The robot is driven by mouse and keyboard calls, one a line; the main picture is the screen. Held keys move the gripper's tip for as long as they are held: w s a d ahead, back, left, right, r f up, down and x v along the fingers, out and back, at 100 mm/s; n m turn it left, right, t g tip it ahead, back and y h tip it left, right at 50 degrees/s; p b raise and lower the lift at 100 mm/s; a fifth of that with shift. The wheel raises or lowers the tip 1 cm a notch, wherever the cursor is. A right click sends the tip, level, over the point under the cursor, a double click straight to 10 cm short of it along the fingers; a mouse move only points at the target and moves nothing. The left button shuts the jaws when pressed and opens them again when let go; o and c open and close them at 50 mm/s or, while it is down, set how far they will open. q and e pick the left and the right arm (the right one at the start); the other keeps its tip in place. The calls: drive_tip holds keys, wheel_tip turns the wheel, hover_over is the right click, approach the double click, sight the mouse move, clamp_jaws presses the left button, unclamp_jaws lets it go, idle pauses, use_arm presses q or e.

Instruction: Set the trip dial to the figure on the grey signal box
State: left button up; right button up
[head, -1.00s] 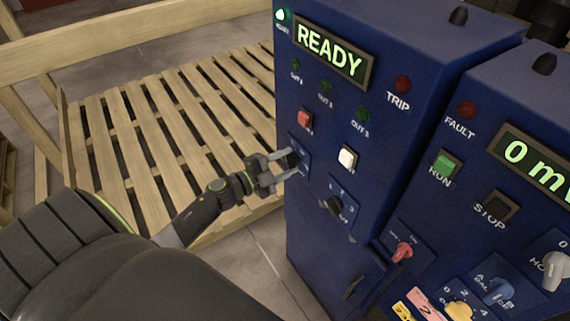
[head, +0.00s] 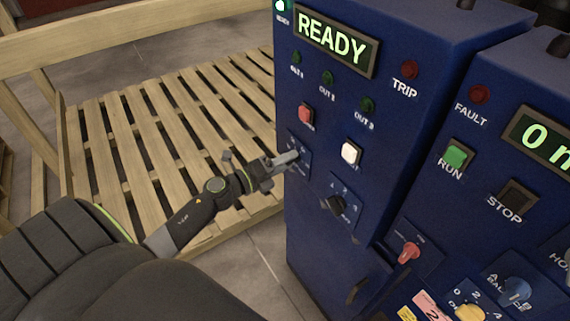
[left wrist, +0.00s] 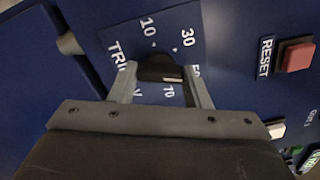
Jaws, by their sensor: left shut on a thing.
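The trip dial's plate (head: 304,171) is on the left of the blue cabinet's front, below a red button. In the left wrist view, the dial's dark knob (left wrist: 160,68) sits on a blue plate with the figures 10, 30, 70 and a partly hidden 50. My left gripper (head: 289,159) is shut on this knob, one finger on each side. My right gripper is not in view.
The blue cabinet (head: 330,255) shows a lit READY display (head: 336,43). A white button (head: 351,152) and a black knob (head: 334,204) are right of the dial. A second blue cabinet (head: 480,180) stands at the right. A slatted wooden pallet (head: 150,140) is behind my arm.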

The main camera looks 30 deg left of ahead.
use_arm(q)
drive_tip(key=shift+f+m, duration=0.1)
drive_tip(key=shift+m, duration=0.5)
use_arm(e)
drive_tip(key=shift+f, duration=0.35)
use_arm(q)
drive_tip(key=shift+m, duration=0.3)
drive_tip(key=o, duration=1)
drive_tip(key=shift+a+b, duration=0.1)
drive_tip(key=shift+b, duration=0.2)
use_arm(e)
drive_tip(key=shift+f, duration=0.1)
